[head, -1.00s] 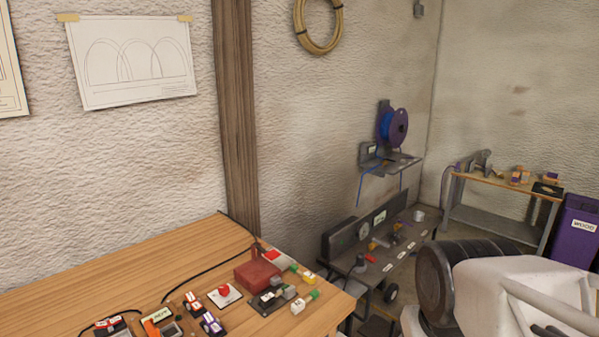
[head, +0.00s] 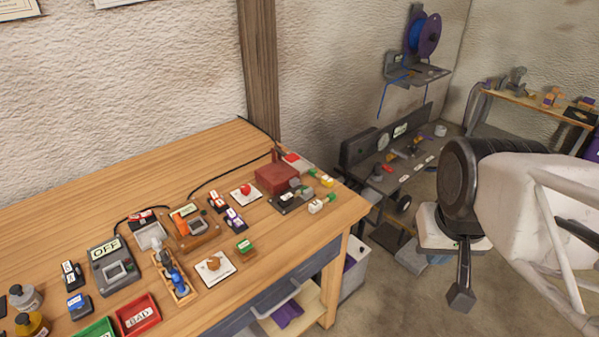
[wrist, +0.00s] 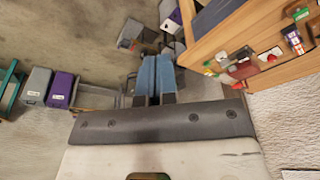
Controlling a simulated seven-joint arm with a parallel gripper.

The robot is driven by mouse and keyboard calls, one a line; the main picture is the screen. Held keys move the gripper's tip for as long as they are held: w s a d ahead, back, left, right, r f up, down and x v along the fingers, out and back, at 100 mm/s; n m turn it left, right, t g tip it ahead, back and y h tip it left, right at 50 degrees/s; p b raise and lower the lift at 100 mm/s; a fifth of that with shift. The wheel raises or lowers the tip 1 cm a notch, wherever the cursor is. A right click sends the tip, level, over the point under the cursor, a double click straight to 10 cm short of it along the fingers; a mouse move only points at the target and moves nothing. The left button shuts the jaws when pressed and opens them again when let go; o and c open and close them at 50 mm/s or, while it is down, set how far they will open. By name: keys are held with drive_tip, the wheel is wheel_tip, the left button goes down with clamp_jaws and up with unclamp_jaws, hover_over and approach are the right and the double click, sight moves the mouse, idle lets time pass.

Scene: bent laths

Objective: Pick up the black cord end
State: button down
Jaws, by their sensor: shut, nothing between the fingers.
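Black cord (head: 222,174) lies on the wooden workbench, one stretch curving towards the dark red box. Another stretch (head: 258,129) runs to the bench's back edge by the post, and a third (head: 136,214) arches behind the OFF box. I cannot make out a loose cord end. My gripper (head: 460,297) hangs in the air right of the bench, well apart from the cord. In the wrist view my gripper (wrist: 155,78) shows two blue-tipped fingers together with nothing between them. No cord is clear in that view.
The wooden workbench (head: 70,215) carries the dark red box (head: 276,178), the OFF box (head: 112,266), red BAD tray (head: 138,315) and several small labelled blocks. A dark machine bench (head: 395,160) stands behind. The bench's back left is clear.

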idle(0.4)
drive_tip(key=c, duration=0.9)
unclamp_jaws()
